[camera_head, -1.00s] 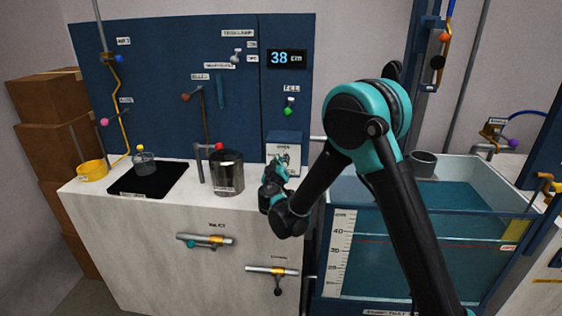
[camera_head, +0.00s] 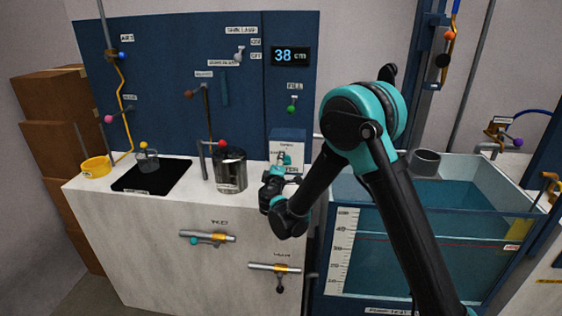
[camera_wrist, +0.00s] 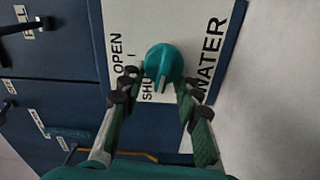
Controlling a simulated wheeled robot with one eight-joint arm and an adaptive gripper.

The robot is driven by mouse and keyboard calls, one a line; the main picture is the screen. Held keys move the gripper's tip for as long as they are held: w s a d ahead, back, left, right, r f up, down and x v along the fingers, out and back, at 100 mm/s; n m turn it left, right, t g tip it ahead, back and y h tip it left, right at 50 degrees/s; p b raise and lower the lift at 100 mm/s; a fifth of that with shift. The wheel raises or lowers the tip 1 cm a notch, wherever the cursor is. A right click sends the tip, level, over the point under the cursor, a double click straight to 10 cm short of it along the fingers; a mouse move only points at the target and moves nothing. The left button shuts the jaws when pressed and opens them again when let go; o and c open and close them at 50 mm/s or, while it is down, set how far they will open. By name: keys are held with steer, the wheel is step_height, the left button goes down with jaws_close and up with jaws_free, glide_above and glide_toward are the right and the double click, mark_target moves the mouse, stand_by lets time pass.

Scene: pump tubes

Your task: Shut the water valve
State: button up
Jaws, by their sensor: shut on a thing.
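The water valve is a round teal knob (camera_wrist: 164,60) on a white plate (camera_wrist: 207,28) lettered WATER, OPEN and SHUT. My gripper (camera_wrist: 160,86) has one finger on each side of the knob's lower part in the wrist view and is shut on it. The knob's narrow grip lies between the fingertips. The SHUT lettering is partly covered by the knob and a finger. In the head view my gripper reaches the white plate (camera_head: 276,148) on the blue box; the knob itself is hard to make out there.
A metal beaker (camera_head: 230,172) stands on the white counter (camera_head: 130,205) left of my gripper. A water tank (camera_head: 350,250) stands to the right. A display (camera_head: 290,56) reads 38 cm. A green-ended FILL handle (camera_head: 292,108) is above the plate.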

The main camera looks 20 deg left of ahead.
steer(key=shift+f+n, duration=0.2)
steer(key=shift+n, duration=0.6)
steer(key=shift+c, duration=0.2)
steer(key=o, duration=1.2)
steer(key=shift+c, duration=0.2)
steer(key=v, duration=1.2)
